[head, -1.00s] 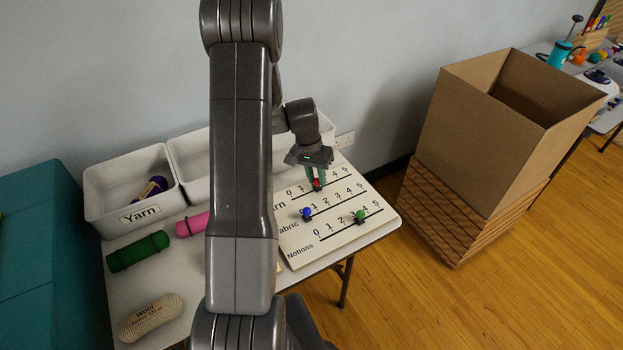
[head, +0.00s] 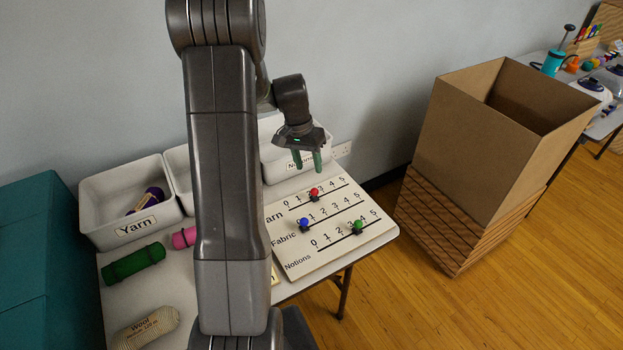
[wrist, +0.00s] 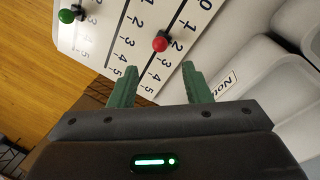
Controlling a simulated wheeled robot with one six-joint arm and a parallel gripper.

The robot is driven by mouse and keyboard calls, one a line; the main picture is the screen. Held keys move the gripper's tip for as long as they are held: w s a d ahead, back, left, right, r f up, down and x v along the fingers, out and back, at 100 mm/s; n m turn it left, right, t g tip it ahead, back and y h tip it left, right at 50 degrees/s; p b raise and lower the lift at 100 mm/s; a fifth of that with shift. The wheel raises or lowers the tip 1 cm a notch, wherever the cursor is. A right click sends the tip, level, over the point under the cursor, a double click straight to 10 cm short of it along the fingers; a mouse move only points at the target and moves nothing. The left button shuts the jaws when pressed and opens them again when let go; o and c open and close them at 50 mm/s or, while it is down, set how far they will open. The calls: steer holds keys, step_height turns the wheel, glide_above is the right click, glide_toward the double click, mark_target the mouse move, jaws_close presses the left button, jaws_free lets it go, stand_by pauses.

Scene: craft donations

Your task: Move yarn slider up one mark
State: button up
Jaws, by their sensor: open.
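The white slider board (head: 330,250) lies on the table with rows labelled Yarn (partly hidden by my arm), Fabric and Notions. The red yarn knob (head: 314,192) stands on the top row at about the 2 mark; it also shows beside the 2 in the wrist view (wrist: 160,44). The blue knob (head: 303,224) is near the left end of the Fabric row. The green knob (head: 358,227) is at about 3 on the Notions row. My gripper (head: 308,167) is open and empty, raised above the board's back edge, with its green fingers (wrist: 159,70) apart from the red knob.
White bins, one labelled Yarn (head: 130,204), line the wall. A green roll (head: 134,263), a pink roll (head: 184,237) and a wool skein (head: 146,327) lie on the table left of my arm. A tall cardboard box (head: 490,150) stands right of the table, with floor between.

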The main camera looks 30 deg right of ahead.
step_height(320, 180, up, 5)
glide_above(314, 189)
steer(key=w+a, duration=0.2)
steer(key=shift+w+d, duration=0.15)
steer(key=shift+w, duration=0.05)
steer(key=shift+f, duration=0.1)
steer(key=f, duration=0.4)
steer(key=s+d+f, duration=0.1)
steer(key=f, duration=0.4)
steer(key=s+f, duration=0.1)
steer(key=f, duration=0.3)
steer(key=shift+s+d+f+p, duration=0.15)
steer(key=shift+d+f+p, duration=0.15)
steer(key=shift+f, duration=0.1)
steer(key=shift+a+r, duration=0.2)
steer(key=shift+a, duration=1.45)
steer(key=shift+d, duration=0.1)
